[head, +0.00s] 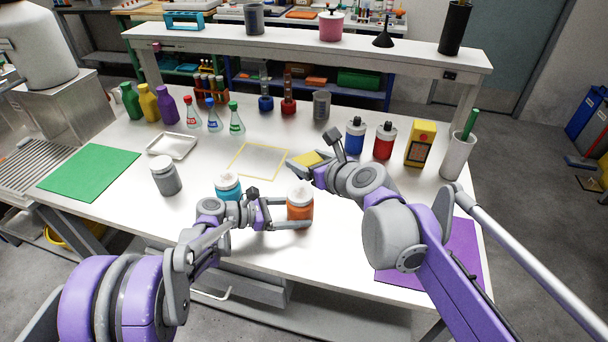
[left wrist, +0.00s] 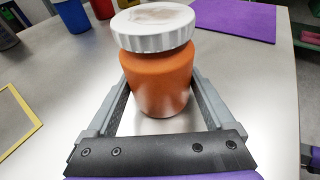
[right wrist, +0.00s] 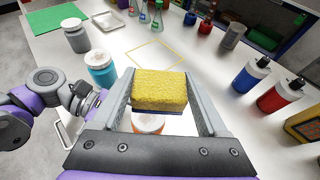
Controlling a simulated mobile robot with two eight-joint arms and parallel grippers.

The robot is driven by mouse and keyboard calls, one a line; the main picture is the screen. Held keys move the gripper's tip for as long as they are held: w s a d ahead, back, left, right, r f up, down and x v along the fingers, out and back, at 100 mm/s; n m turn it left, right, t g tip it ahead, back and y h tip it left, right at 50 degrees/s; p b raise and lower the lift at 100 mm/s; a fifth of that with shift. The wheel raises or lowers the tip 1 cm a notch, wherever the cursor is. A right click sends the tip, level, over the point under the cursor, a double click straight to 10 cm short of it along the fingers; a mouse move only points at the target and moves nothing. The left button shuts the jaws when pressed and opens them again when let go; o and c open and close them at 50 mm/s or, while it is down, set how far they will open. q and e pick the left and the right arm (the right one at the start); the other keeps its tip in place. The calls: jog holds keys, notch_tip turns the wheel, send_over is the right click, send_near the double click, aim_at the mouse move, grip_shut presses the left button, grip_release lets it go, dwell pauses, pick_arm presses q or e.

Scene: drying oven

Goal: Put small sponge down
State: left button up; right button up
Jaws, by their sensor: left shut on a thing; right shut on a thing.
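The small sponge (right wrist: 160,90) is yellow with a dark underside. My right gripper (right wrist: 165,100) is shut on it. In the head view the sponge (head: 306,158) shows at the right gripper's (head: 308,163) tips, near the right side of a yellow-outlined rectangle (head: 236,167) on the table. My left gripper (head: 284,213) is shut on an orange jar (head: 299,208) with a white lid, which stands upright. The jar fills the middle of the left wrist view (left wrist: 158,80). Whether the jar touches the table I cannot tell.
A blue jar (head: 228,187) stands close to my left gripper, and a grey jar (head: 166,177) is farther left. Blue (head: 355,138) and red (head: 384,141) bottles and a yellow box (head: 420,143) stand at right. The outlined rectangle is empty. A metal tray (head: 171,146) lies left of it.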

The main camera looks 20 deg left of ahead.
jog(key=shift+w, duration=0.1)
jog(key=shift+w+a, duration=0.1)
jog(key=shift+w, duration=0.25)
jog(key=w+a+f, duration=0.1)
jog(key=w+f, duration=0.3)
jog(key=w, duration=0.3)
jog(key=w+a+f, duration=0.2)
jog(key=w+f, duration=0.1)
jog(key=w, duration=0.5)
jog(key=f, duration=0.4)
jog(key=w+f, duration=0.1)
jog(key=f, duration=0.2)
jog(key=shift+f, duration=2.15)
jog(key=shift+f, duration=0.1)
jog(key=o, duration=1.3)
jog(key=shift+o, duration=0.2)
